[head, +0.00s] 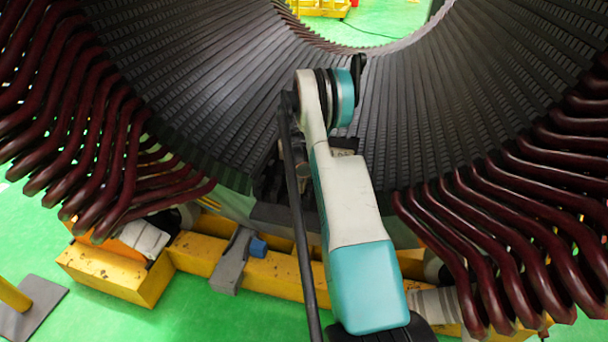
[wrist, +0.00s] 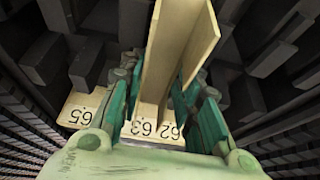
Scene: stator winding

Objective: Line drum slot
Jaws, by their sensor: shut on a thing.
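The dark stator drum (head: 200,80) curves across the head view, its inner face lined with many narrow slots. My gripper (wrist: 165,105) shows in the wrist view, its green fingers shut on a long cream slot liner (wrist: 172,50). The liner is folded like a channel and extends away from the fingers. Numbers 63 and 62 show at its near end; I cannot tell whether this is one piece or two side by side. Another cream piece marked 65 (wrist: 82,112) sits left of the fingers among dark drum parts. The gripper and liner cannot be made out in the head view.
Maroon coil ends (head: 70,110) jut out at the drum's left, and more coil ends (head: 500,240) jut out at the right. A yellow base frame (head: 110,272) stands below the drum. Green floor (head: 215,315) is open at the front left. My arm covers the middle.

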